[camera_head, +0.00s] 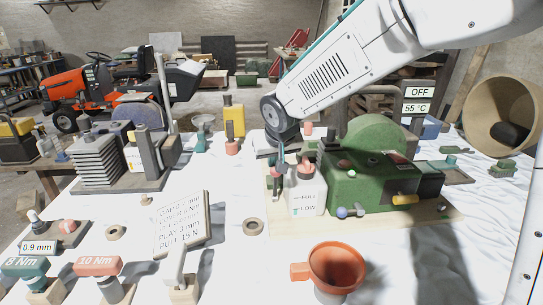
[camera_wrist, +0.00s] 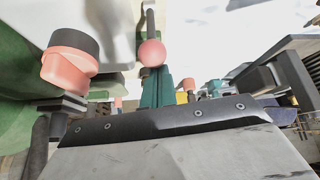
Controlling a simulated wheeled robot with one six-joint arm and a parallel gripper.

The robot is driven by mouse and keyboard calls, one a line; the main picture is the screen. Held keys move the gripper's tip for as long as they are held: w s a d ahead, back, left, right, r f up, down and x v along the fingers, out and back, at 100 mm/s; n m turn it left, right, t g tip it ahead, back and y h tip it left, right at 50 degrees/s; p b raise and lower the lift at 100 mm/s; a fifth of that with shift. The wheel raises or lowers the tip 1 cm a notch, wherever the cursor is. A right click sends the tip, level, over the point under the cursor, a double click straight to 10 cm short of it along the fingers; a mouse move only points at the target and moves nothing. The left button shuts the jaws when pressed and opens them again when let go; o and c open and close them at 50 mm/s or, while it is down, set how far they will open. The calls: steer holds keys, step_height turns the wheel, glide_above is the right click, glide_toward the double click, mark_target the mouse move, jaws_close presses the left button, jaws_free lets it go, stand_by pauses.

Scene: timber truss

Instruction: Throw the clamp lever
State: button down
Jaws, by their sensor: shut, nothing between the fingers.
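A lever with a dark rod and a pink ball knob (camera_wrist: 151,53) is in the wrist view, just beyond my fingertips. Whether it is the clamp lever I cannot tell. My gripper (camera_head: 282,157) points down at the left end of the green machine (camera_head: 372,186), beside the white tank (camera_head: 307,198) marked FULL and LOW. Its teal fingers (camera_wrist: 158,92) are shut and empty in the wrist view. The knob appears against or very near their tips; contact is unclear. In the head view the gripper and arm hide part of this area. A tall grey handle (camera_head: 163,78) stands at the left fixture.
A finned grey block (camera_head: 95,160) stands on the left fixture. An orange funnel (camera_head: 337,267) stands at the front. A note board (camera_head: 183,222), a tan ring (camera_head: 253,226) and torque tools marked 8 Nm and 10 Nm (camera_head: 98,266) are front left. White cloth around the ring is clear.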

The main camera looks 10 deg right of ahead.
mark_target(274, 174)
steer(key=shift+s+f, duration=0.2)
steer(key=shift+s, duration=0.75)
steer(key=shift+s+f, duration=0.15)
steer(key=shift+s, duration=0.8)
steer(key=shift+s+f, duration=0.5)
steer(key=shift+s, duration=0.05)
steer(key=w+r, duration=0.3)
steer(key=shift+w+a+r, duration=0.15)
steer(key=shift+w+a, duration=0.05)
steer(key=shift+a, duration=0.1)
steer(key=s+r, duration=0.5)
steer(key=s, duration=0.3)
steer(key=s+d+f+m+g, duration=0.1)
steer(key=s+d+g, duration=0.1)
steer(key=s+d, duration=0.7)
steer(key=s+d+f+m+g, duration=0.1)
steer(key=s+d+g, duration=0.2)
steer(key=s+d, duration=0.5)
steer(key=s, duration=0.8)
steer(key=shift+s+d+f+h, duration=0.3)
steer(key=shift+s+d, duration=0.1)
